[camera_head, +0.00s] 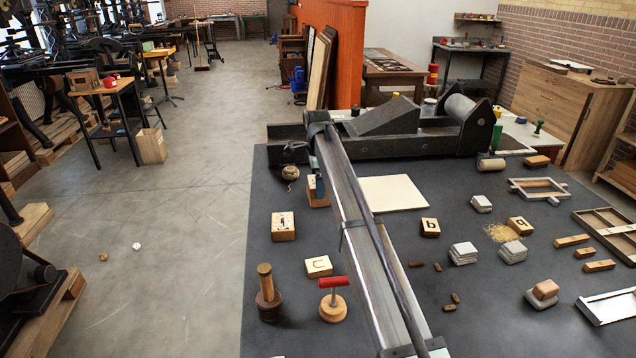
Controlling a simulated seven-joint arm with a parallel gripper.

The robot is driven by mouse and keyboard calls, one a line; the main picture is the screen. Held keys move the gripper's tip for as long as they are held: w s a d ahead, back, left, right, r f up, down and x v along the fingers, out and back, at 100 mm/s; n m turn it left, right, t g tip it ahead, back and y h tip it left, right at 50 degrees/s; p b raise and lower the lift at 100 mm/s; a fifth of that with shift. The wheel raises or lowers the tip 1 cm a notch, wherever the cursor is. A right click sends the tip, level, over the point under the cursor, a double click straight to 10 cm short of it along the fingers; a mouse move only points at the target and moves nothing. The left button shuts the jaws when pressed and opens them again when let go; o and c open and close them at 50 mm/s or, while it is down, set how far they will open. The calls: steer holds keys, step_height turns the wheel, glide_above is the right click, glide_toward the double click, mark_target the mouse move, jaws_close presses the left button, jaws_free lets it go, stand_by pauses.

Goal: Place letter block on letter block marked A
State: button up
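Several wooden letter blocks lie on the dark table. One block (283,226) at the left has a dark character I cannot read surely. A second block (319,266) is marked with what looks like a turned c or u. A third block (430,227) is marked b. A fourth block (519,225), right of it, shows a b or q. I cannot make out a letter A anywhere.
A wooden-handled stamp (267,293) and a red-handled tool (333,300) stand at front left. A pale sheet (392,194) lies mid-table. Stacked grey blocks (463,253), small brown pieces and trays fill the right. A dark press (400,125) spans the back.

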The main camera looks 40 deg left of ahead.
step_height(320, 180, up, 12)
steer(key=shift+r, duration=0.15)
stand_by(0.4)
stand_by(0.3)
